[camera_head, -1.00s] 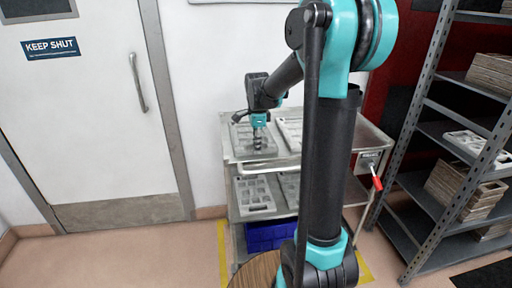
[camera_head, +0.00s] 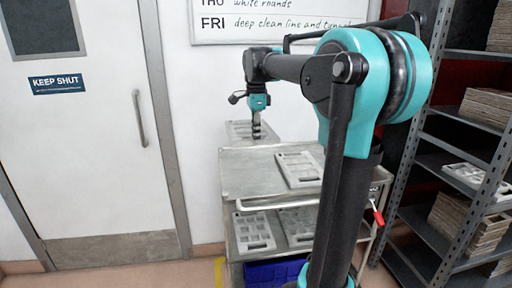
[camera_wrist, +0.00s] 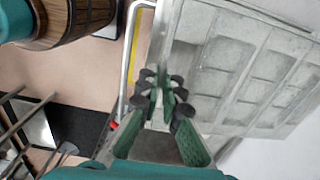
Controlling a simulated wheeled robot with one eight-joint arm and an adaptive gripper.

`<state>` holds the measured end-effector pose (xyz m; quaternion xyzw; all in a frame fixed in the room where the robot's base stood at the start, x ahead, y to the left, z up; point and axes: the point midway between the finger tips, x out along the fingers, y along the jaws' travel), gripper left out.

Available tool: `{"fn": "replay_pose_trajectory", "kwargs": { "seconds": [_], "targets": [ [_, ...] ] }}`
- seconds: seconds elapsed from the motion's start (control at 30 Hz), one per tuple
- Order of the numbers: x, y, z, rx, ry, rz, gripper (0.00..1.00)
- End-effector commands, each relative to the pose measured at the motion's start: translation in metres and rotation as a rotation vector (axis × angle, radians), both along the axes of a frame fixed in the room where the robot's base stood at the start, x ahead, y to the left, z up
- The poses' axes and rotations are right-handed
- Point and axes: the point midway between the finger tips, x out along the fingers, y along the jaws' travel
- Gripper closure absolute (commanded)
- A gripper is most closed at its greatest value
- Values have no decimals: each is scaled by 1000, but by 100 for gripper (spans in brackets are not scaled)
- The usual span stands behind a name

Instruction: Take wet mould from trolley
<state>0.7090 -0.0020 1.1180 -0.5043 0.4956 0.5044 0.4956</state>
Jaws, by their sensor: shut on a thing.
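My gripper (camera_head: 257,133) is shut on a grey mould (camera_head: 238,129) with rectangular cavities, held raised above the left part of the trolley top. In the wrist view, my gripper (camera_wrist: 162,88) has its fingertips together at the edge of the mould (camera_wrist: 240,65), which fills the upper right. The steel trolley (camera_head: 240,183) stands against the white wall. Another mould (camera_head: 300,169) lies on its top deck, right of a bare area. My arm hides part of the trolley's right side. Whether the held mould is wet cannot be told.
Two moulds lie on the trolley's lower shelf, one at the left (camera_head: 254,232). A blue crate (camera_head: 272,274) sits beneath. A red-gripped lever (camera_head: 377,213) sticks out at the trolley's right. A rack (camera_head: 425,160) with stacked boards stands right; a closed door (camera_head: 95,130) is left.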

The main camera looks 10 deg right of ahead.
Motion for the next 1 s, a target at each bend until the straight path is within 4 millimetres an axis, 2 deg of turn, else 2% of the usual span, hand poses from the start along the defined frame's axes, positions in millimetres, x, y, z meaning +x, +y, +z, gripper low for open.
{"fn": "replay_pose_trajectory", "kwargs": {
  "seconds": [0.5, 1.0],
  "targets": [
    [0, 0, 37, 0, 0, 0, 100],
    [0, 0, 40, 0, 0, 0, 100]
  ]
}}
